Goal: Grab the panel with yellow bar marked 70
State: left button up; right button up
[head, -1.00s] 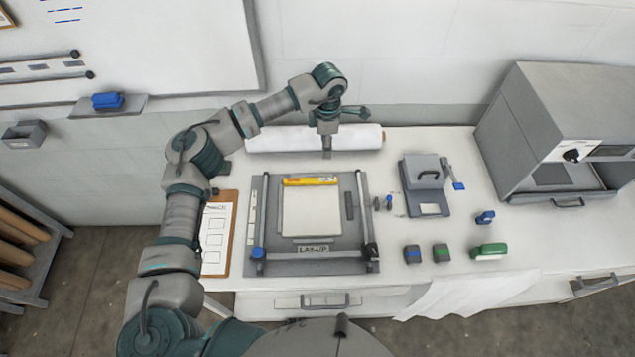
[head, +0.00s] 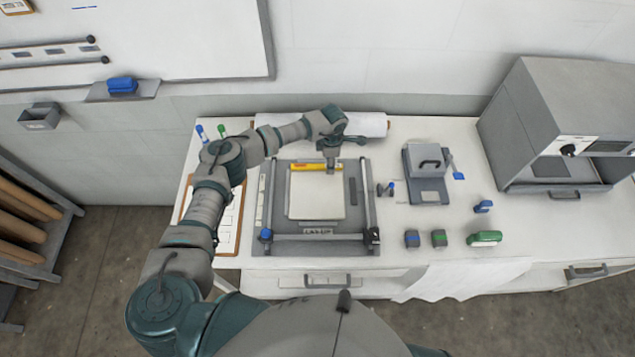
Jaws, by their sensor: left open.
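The panel (head: 316,199) is a pale, flat, nearly square sheet with a yellow bar (head: 308,167) along its far edge. It lies on the grey lay-up board (head: 354,223) in the middle of the table; the number on the bar is too small to read. My left gripper (head: 331,168) points down over the right end of the yellow bar and partly covers it. It is open and empty; I cannot tell whether its fingers touch the bar. My right gripper is not in view.
A white roll (head: 365,125) lies behind the board. A clipboard (head: 229,228) is at its left, under my arm. A large grey machine (head: 560,130) stands at the far right.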

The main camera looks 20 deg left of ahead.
pick_arm(q)
jog(key=shift+f, duration=0.8)
jog(key=shift+a, duration=0.1)
grip_shut()
jog(key=shift+r, duration=0.1)
